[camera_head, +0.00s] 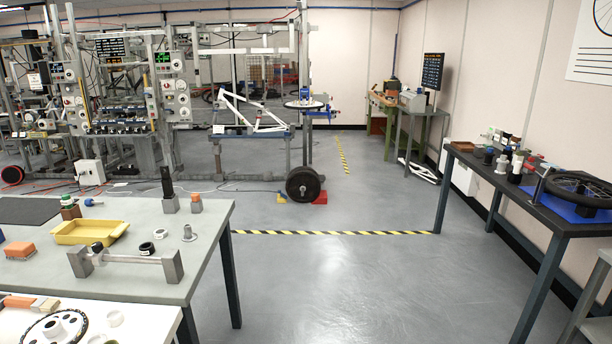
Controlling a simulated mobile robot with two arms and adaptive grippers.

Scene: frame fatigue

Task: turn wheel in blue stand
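A black spoked wheel (582,188) lies nearly flat on the dark table at the right. A flat blue piece (565,208) shows under it, and a short black bar stands at its left side. Farther back, a smaller dark-rimmed wheel (304,104) sits level on the test rig, with blue parts (322,112) around it. I cannot tell which of these is the wheel in the blue stand. Neither of my grippers shows in this view.
A grey table (135,285) at the left holds a yellow tray (88,231) and a metal bar fixture (125,259). The dark table (520,186) at the right also carries small bottles. The grey floor (340,290) between them is clear, crossed by a striped line (335,233).

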